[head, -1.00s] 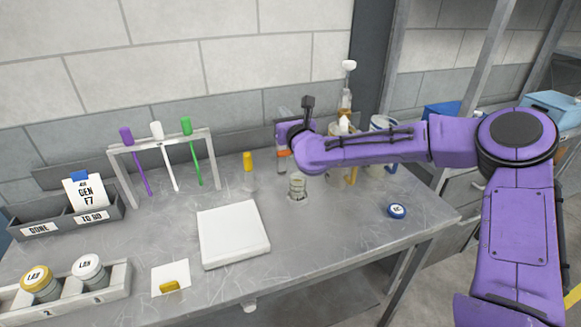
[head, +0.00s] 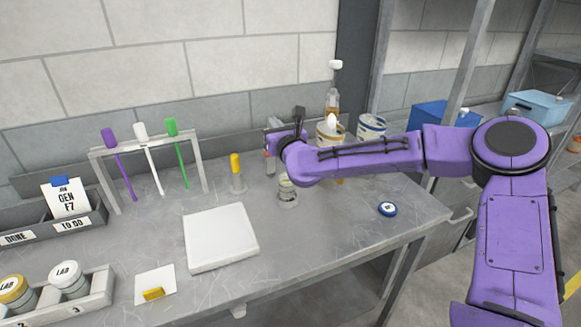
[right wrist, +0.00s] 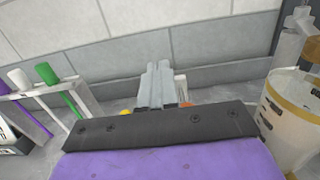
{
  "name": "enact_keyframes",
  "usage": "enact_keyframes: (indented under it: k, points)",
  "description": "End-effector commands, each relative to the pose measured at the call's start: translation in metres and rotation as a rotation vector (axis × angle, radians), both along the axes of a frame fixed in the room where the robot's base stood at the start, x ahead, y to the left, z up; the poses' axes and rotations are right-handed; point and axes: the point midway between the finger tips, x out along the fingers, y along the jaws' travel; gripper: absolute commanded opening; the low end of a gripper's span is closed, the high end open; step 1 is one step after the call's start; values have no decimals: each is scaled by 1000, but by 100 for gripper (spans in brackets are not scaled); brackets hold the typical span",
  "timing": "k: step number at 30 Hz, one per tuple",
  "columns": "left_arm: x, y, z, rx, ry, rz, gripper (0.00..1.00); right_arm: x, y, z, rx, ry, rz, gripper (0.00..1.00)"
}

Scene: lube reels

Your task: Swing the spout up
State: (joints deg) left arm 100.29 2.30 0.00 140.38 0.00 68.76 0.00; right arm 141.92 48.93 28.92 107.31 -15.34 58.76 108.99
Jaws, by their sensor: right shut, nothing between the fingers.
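My right gripper (head: 268,146) is over the back of the bench, its arm reaching in from the right. In the right wrist view its grey fingers (right wrist: 160,82) are together and hold nothing. A pale item with orange on it shows partly behind them. A can with an amber band (head: 329,133) stands right of the gripper, partly behind my arm; it also shows in the right wrist view (right wrist: 290,112). An amber bottle with a white top (head: 332,100) rises behind that can. I cannot tell for sure which part is the spout. My left gripper is out of view.
A blue-banded can (head: 371,126) stands further right. A small clear jar (head: 288,191) is below my right forearm. A yellow-capped tube (head: 237,170), a rack (head: 200,160) with coloured sticks and a white pad (head: 221,238) are to the left. Bench space around the blue-rimmed disc (head: 387,209) is clear.

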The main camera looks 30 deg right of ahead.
Motion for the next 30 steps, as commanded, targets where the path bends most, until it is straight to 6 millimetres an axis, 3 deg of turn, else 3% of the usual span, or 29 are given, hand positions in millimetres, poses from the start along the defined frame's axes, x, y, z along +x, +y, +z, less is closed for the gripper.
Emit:
enact_keyframes:
  k: [1, 3, 12, 17, 25, 26, 29, 30]
  points:
    - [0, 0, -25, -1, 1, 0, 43, -4, 5, -23, 3, 0, 6, 0]
    - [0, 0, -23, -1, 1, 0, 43, -23, 8, -16, 5, -4, 8, 0]
    - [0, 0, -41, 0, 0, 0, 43, -86, 12, -26, 4, -3, -1, 0]
    - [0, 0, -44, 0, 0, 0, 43, -99, 14, -26, 1, -2, 0, 0]
    - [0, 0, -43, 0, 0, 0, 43, -100, 15, -26, -1, 0, 1, 0]
    - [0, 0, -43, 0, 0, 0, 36, -100, 15, -26, -1, 0, 1, 0]
    - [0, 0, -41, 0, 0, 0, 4, -99, 18, -30, -33, 19, 4, 0]
    - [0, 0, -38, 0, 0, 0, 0, -99, 21, -36, -70, 41, 7, 0]
